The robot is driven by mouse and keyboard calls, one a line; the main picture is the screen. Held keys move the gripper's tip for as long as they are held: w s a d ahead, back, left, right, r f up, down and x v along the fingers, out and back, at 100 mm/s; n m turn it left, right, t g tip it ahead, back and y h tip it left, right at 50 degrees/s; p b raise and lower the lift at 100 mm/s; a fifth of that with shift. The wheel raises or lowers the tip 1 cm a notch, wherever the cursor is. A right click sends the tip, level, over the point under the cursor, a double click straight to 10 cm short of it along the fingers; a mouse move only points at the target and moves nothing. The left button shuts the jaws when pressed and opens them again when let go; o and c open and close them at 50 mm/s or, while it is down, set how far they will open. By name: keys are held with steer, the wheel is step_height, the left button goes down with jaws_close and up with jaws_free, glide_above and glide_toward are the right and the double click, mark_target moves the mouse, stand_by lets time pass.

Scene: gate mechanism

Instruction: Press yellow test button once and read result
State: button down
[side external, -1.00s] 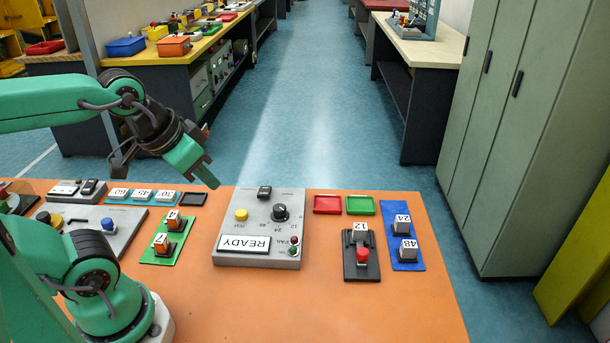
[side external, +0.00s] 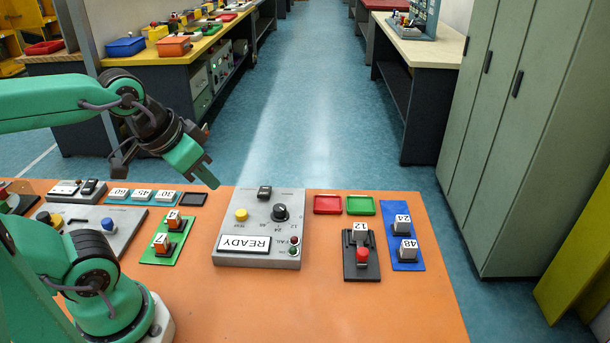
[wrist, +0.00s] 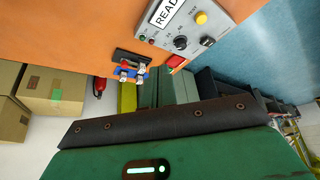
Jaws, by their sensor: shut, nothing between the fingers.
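The grey test box (side external: 225,262) stands on the orange bench. Its yellow button (side external: 241,215) sits at the upper left of its top. The button also shows in the wrist view (wrist: 201,18). The display (side external: 243,244) reads READY, upside down in the side view. A black knob (side external: 280,212), a black switch (side external: 264,192) and small red and green lamps (side external: 293,245) are on the same box. I cannot tell whether a lamp is lit. My gripper (side external: 212,184) is shut and empty, in the air up and left of the button in the side view, apart from the box.
A green board with blocks (side external: 158,249) lies left of the box. Red (side external: 327,204) and green (side external: 360,205) trays, a black fixture with a red knob (side external: 362,254) and a blue board (side external: 404,265) are right. The front bench is clear.

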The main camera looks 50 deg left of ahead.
steer(key=shift+w, duration=0.1)
steer(key=n+g+h, duration=0.2)
steer(key=n+g, duration=1.1)
steer(key=n, duration=0.1)
glide_above(242, 211)
step_height(242, 211, down, 10)
steer(key=shift+r, duration=0.25)
steer(key=shift+f, duration=0.15)
steer(key=shift+f, duration=4.25)
